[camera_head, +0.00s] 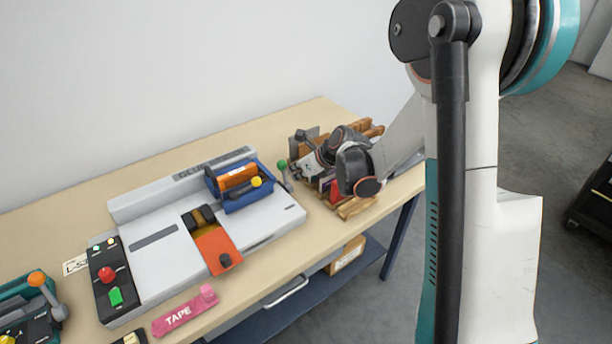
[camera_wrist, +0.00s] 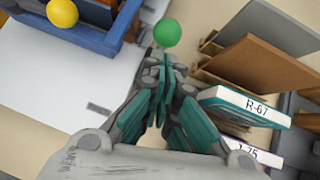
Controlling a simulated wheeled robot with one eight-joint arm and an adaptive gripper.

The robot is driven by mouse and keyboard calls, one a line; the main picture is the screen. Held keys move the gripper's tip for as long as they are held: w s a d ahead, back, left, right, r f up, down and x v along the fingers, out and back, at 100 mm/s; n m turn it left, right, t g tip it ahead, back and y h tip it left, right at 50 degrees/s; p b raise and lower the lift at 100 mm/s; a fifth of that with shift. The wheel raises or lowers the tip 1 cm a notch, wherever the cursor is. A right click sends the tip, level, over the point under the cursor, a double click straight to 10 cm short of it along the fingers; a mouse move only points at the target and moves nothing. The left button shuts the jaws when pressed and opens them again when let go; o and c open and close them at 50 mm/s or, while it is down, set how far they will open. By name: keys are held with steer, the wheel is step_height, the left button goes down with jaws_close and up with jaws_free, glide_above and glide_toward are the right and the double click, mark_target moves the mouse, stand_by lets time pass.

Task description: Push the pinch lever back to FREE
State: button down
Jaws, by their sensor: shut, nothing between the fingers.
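A lever with a green ball knob (camera_head: 282,164) stands at the right end of the white and grey machine (camera_head: 152,272), beside the blue carriage. I take it for the pinch lever; no FREE mark is readable. In the wrist view the green knob (camera_wrist: 167,32) is just beyond my fingertips. My gripper (camera_wrist: 165,62) is shut and empty, pointing at the knob. A small gap or light contact between them cannot be told apart. In the head view my gripper (camera_head: 299,166) is partly hidden by my wrist, right of the knob.
The blue carriage (camera_head: 240,199) with a yellow knob is left of the lever. Wooden slots with books, one marked R-67 (camera_wrist: 255,107), lie close on my gripper's right. An orange-knobbed lever (camera_head: 37,279) is far left. A pink TAPE tag (camera_head: 178,317) lies in front.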

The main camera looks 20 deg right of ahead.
steer(key=shift+w+a, duration=0.2)
steer(key=shift+w, duration=0.2)
steer(key=shift+w+a+b, duration=0.15)
steer(key=shift+w+a, duration=0.1)
steer(key=shift+w, duration=0.3)
steer(key=shift+w+a+b, duration=0.15)
steer(key=shift+w+a, duration=0.05)
steer(key=shift+w, duration=0.3)
steer(key=shift+s+d+r, duration=0.1)
